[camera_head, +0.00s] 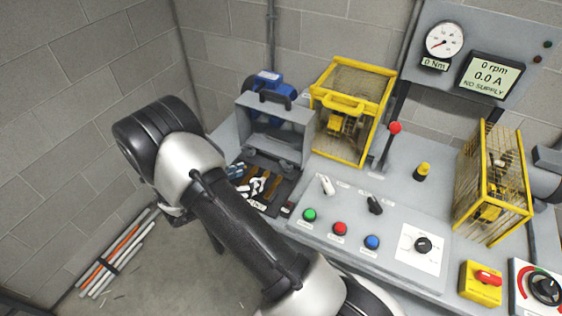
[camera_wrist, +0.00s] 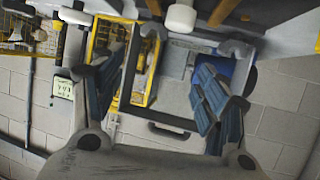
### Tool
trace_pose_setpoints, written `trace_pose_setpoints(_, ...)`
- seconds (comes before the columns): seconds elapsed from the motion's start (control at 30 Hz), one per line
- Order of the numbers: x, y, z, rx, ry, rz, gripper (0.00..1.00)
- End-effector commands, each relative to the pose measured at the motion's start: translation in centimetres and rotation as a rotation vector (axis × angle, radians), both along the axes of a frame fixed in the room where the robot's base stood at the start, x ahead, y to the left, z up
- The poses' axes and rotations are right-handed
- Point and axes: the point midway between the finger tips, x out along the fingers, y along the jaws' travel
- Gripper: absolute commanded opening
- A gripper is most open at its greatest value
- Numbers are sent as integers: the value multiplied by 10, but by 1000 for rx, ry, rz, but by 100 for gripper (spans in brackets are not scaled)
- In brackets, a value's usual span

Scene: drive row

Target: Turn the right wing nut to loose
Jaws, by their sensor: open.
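A grey guard frame (camera_head: 290,128) with a dark handle stands on the bench. Two rounded grey fittings sit at its lower corners. The right one (camera_head: 281,163) looks like the right wing nut, and the left one (camera_head: 242,152) is its pair; their wing shape and setting are too small to read. In the wrist view, which is turned over, the right fitting (camera_wrist: 153,30) shows at the frame's upper left corner. My gripper (camera_head: 245,180) is just in front of the frame, above a dark tray. In the wrist view my gripper (camera_wrist: 160,75) is open and empty, fingers apart.
A yellow cage (camera_head: 322,140) stands close to the frame's right. A blue motor (camera_head: 270,82) is behind it. A red-knobbed lever (camera_head: 392,142) and a sloped button panel (camera_head: 325,212) are to the right. The dark tray (camera_head: 285,195) holds brown-handled items.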

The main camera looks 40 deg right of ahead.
Motion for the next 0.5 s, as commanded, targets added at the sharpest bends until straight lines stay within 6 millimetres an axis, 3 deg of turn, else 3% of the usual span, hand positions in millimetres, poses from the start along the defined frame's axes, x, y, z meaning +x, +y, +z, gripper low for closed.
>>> trace_pose_setpoints(0.27, -6, -27, -15, -25, 17, -30, 67)
trace_pose_setpoints(0.5, 0, -75, -36, -24, 17, -29, 67)
